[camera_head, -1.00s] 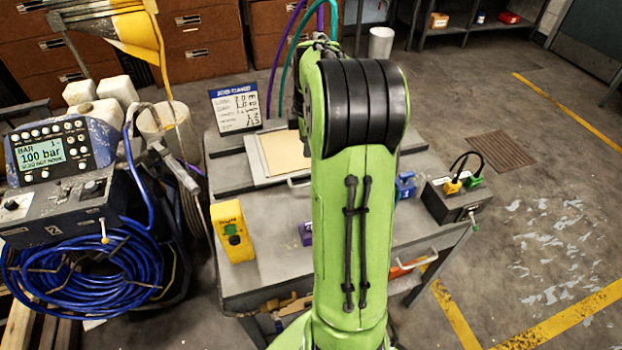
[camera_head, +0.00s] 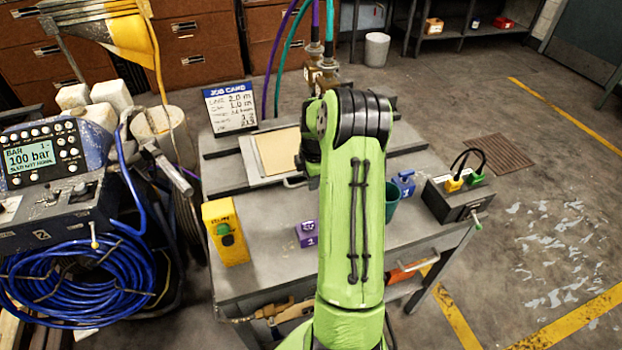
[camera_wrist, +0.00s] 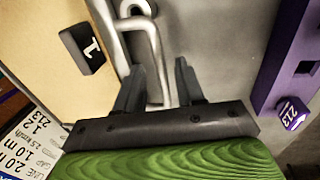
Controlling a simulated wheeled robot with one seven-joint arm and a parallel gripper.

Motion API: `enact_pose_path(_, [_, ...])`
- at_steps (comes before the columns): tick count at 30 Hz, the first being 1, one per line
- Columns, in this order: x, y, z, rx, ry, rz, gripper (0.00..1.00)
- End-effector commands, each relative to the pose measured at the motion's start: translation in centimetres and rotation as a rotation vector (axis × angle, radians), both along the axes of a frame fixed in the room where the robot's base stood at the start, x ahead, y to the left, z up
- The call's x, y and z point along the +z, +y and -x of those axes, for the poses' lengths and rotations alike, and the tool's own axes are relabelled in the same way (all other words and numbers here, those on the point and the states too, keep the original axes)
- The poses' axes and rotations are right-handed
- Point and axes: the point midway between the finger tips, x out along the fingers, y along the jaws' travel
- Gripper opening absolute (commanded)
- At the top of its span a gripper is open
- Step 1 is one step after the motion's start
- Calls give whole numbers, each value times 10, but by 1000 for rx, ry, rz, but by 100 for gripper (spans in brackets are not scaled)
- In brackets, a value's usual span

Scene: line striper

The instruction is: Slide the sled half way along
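The sled appears to be the pale grey plate with a tan sheet (camera_head: 250,163) on the bench, left of my arm. Its bent metal handle (camera_head: 293,183) is on the near edge. In the wrist view the tan sheet (camera_wrist: 50,25), with a black tag marked 1, fills the upper left. The handle (camera_wrist: 153,50) runs down between my fingers. My gripper (camera_wrist: 160,68) is open, one finger on each side of the handle, with gaps visible. I cannot tell whether a finger touches it. My arm hides the gripper in the head view.
A job card (camera_head: 230,108) stands behind the sled. A yellow box (camera_head: 225,232), a purple block (camera_head: 306,235), a blue block (camera_head: 404,184) and a black box with plugs (camera_head: 452,197) stand on the bench. A purple piece (camera_wrist: 290,60) lies right in the wrist view. The near bench top is mostly clear.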

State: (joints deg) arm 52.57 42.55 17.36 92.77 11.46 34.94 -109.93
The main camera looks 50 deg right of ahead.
Motion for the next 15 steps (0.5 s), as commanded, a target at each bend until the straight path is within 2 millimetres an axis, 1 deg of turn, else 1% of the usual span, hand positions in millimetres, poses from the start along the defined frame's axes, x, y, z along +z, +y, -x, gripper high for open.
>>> enact_pose_path(6, [-1,0,0,0,-1,0,38])
enact_pose_path(7, [0,0,0,0,-1,0,36])
enact_pose_path(14, [0,0,0,0,-1,0,1])
enact_pose_path(15, [0,0,0,0,-1,0,0])
